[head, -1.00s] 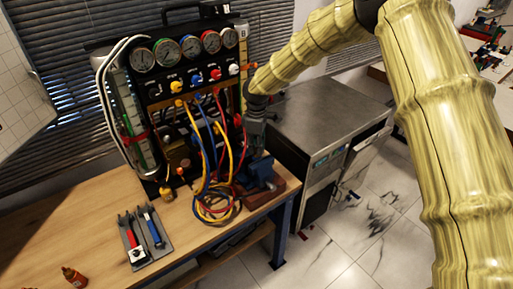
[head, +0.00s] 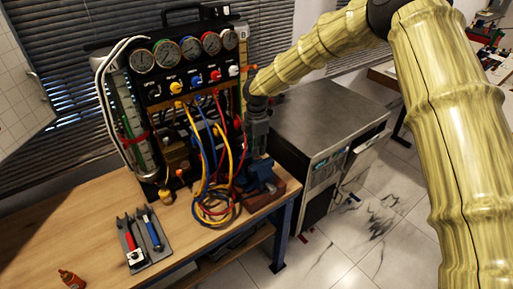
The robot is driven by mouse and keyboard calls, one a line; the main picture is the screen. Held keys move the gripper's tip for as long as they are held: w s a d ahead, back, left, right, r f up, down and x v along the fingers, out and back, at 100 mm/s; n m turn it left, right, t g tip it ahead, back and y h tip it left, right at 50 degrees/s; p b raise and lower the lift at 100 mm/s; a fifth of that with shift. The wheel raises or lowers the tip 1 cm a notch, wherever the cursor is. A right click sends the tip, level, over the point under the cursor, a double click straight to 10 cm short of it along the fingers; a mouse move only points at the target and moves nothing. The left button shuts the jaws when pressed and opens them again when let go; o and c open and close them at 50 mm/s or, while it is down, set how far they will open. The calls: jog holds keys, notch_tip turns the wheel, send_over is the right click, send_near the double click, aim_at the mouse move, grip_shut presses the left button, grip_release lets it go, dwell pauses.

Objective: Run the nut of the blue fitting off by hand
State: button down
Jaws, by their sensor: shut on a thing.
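My gripper (head: 257,138) points down at the right end of the gauge rig, just above a blue vise (head: 262,178) on the bench. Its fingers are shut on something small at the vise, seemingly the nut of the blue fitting. The fingers and the vise's upper part hide most of the fitting and nut, so thread and gap cannot be made out. The blue hose (head: 203,150) hangs from the rig's front and runs down into a coil with yellow and red hoses.
The gauge rig (head: 168,92), with several dials and coloured knobs, stands behind the bench's hoses. Coiled hoses (head: 214,212) lie close left of the vise. A grey tray (head: 150,250) holds red- and blue-handled tools. A metal cabinet (head: 318,120) is right.

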dwell(0.4)
jog(key=c, duration=1.3)
grip_release()
jog(key=shift+r, duration=0.1)
notch_tip(320, 180, up, 12)
jog(key=shift+f, duration=0.1)
jog(key=shift+d, duration=0.15)
